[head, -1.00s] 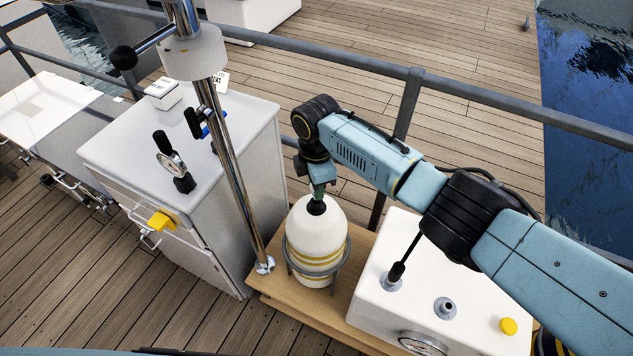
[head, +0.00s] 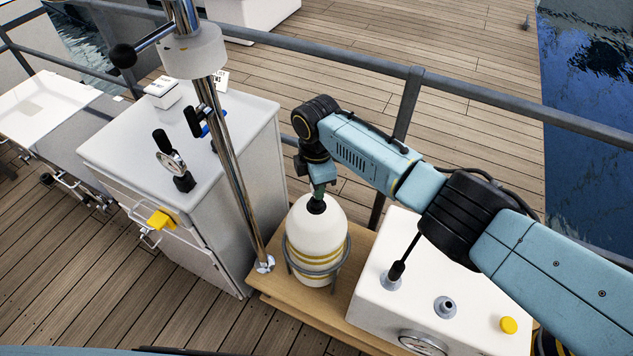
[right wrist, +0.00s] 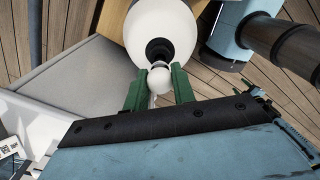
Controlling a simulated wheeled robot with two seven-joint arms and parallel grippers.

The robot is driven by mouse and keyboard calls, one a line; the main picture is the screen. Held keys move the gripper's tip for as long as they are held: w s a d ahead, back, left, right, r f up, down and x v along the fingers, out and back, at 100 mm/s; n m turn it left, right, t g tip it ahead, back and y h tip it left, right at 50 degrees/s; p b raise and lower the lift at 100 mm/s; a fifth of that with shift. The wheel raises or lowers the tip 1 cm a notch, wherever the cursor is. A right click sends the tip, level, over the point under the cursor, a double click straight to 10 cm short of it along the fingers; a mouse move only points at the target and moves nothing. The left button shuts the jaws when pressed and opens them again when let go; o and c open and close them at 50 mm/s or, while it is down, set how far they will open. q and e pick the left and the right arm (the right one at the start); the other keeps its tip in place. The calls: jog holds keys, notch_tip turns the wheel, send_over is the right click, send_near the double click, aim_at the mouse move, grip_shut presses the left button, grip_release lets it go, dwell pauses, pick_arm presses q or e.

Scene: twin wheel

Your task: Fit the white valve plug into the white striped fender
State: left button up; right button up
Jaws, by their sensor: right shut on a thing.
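The white striped fender (head: 316,232) stands upright in a grey ring holder on a wooden board, with yellowish bands around its lower half and a dark fitting at its top. My right gripper (head: 318,190) points down at that top. In the right wrist view, my right gripper (right wrist: 159,88) has its green fingers shut on the white valve plug (right wrist: 159,81). The plug lines up with the black opening of the fender (right wrist: 160,28); I cannot tell how deep it sits. In the head view the plug is hidden. My left gripper is not in view.
A white pump box (head: 430,290) with a gauge, hose and yellow knob stands right of the fender. A chrome post (head: 228,150) and a grey-white cabinet (head: 190,150) stand to the left. A grey railing (head: 412,95) runs behind.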

jog(key=shift+f+b, duration=1.15)
jog(key=shift+f, duration=0.4)
jog(key=o, duration=1)
jog(key=shift+r, duration=0.1)
jog(key=shift+o, duration=0.2)
notch_tip(320, 180, up, 13)
jog(key=shift+r+p, duration=0.2)
jog(key=shift+p, duration=0.65)
